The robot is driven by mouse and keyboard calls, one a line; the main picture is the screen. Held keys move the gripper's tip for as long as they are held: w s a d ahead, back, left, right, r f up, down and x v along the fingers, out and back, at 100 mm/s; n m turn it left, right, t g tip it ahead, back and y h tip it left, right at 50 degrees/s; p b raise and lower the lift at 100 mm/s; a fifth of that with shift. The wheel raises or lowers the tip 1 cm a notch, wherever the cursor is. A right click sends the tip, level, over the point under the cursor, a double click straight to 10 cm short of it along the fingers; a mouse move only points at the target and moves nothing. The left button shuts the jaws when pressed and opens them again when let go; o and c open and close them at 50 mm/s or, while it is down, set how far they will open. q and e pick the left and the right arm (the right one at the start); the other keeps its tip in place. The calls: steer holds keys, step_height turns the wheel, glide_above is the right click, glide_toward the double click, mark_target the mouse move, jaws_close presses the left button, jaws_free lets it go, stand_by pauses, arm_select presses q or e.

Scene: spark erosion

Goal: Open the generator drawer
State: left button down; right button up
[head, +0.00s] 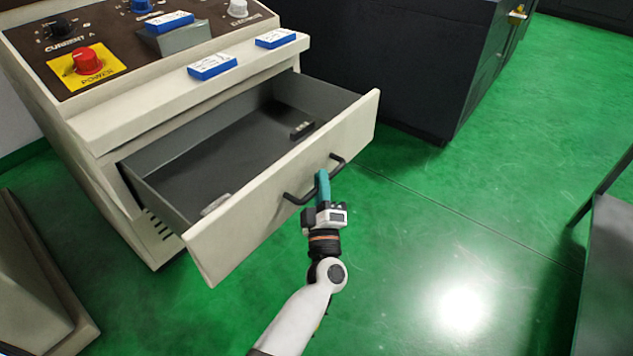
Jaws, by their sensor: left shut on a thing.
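The generator drawer (290,193) is pulled well out of the cream generator cabinet (105,180) and its grey inside shows. A small dark block (301,130) lies in the drawer towards the right, and a light grey piece (216,204) lies near its front left. The black bar handle (297,198) is on the drawer front. My right gripper is out of view.
Blue-and-white boxes (212,67) lie on the cabinet's ledge, below a panel with a red power knob (87,60). A dark machine (400,60) stands behind. A dark grey table (610,270) is at the right edge. Green floor (440,240) is clear between.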

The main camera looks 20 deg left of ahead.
arm_select(q)
steer(key=c, duration=1.5)
jaws_free()
steer(key=shift+o, duration=0.2)
steer(key=shift+s+f, duration=0.1)
steer(key=shift+s+d+f, duration=0.15)
steer(key=shift+s, duration=0.15)
steer(key=v, duration=1.1)
steer(key=shift+b, duration=0.35)
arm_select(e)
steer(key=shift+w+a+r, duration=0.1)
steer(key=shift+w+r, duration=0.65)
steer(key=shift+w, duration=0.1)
